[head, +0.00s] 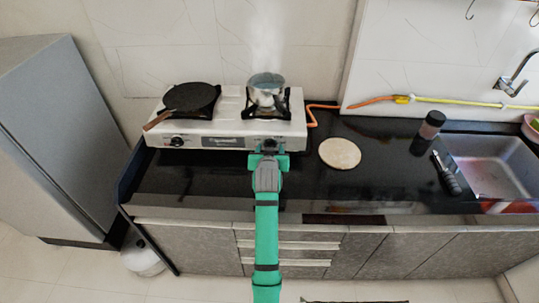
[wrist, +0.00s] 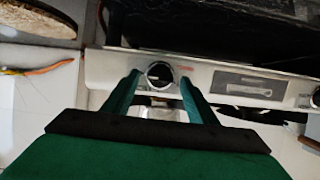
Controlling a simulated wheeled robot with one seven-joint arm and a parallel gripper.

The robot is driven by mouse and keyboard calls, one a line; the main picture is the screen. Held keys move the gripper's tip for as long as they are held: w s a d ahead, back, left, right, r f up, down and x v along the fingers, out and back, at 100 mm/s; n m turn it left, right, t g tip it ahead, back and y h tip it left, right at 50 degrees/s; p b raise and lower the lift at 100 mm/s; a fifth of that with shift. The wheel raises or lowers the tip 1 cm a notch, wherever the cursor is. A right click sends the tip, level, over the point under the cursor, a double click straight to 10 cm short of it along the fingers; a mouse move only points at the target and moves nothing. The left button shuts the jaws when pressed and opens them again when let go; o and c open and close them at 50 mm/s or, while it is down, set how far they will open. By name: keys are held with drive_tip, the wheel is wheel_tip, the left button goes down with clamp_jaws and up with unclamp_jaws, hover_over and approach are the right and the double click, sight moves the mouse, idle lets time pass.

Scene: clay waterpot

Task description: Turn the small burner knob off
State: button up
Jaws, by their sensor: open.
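The white two-burner stove (head: 222,128) stands on the black counter. Its right knob (head: 269,142) sits below the burner with the metal pot (head: 266,87); its left knob (head: 177,141) sits below the burner with the black pan (head: 191,97). My gripper (head: 268,152) is at the right knob. In the wrist view, that black knob (wrist: 159,74) with a pale pointer line lies between the open fingertips of my gripper (wrist: 160,83). One finger is on each side of it; I cannot tell whether they touch it. The other knob (wrist: 316,97) shows partly at the right edge.
A round board (head: 340,153) lies on the counter right of the stove. An orange hose (head: 322,107) runs behind it. A dark bottle (head: 431,125) and the sink (head: 493,165) are further right. The pan's handle (head: 157,119) overhangs the stove's left front. Steam rises above the pot.

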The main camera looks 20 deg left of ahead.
drive_tip(key=v, duration=0.9)
drive_tip(key=shift+f, duration=0.1)
